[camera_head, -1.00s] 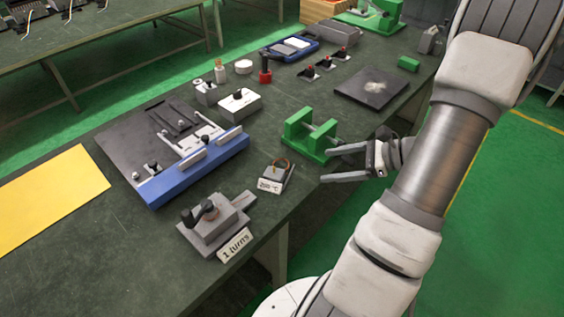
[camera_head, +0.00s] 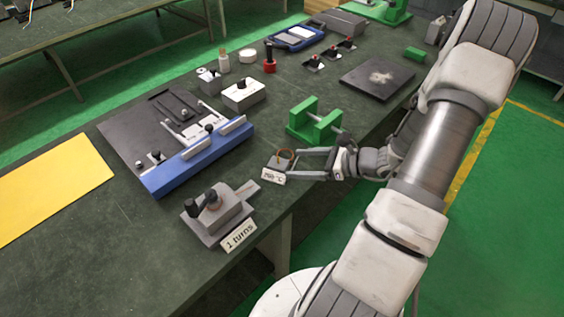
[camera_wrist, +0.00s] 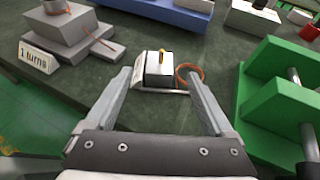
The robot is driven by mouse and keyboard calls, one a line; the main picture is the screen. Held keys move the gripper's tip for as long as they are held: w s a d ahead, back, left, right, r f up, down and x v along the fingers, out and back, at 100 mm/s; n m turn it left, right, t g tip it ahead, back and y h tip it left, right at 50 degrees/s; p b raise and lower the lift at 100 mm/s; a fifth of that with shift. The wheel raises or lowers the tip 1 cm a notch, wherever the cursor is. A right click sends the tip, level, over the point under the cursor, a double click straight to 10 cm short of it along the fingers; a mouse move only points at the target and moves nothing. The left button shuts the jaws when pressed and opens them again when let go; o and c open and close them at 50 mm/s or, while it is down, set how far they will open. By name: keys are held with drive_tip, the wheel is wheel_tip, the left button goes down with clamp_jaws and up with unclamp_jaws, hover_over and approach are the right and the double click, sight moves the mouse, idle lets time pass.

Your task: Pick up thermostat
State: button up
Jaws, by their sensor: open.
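The thermostat is a small grey-and-white block with a "200 °C" label (camera_head: 273,177) and a copper-coloured ring at its side. In the head view the thermostat (camera_head: 278,163) sits near the bench's front edge. In the wrist view my gripper's (camera_wrist: 157,78) fingertips lie either side of the block, with the ring beside the right finger. I cannot tell whether they touch it.
A green stand (camera_head: 316,124) with a metal rod is close behind my gripper. A grey winding device (camera_head: 217,215) with a "1 turns" label (camera_head: 239,235) is at the front left. A blue-edged fixture (camera_head: 195,160) lies behind the thermostat. Bare bench (camera_head: 85,235) shows at left.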

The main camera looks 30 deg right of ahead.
sight(282, 164)
drive_tip(key=x, duration=0.5)
drive_tip(key=shift+f, duration=0.25)
clamp_jaws()
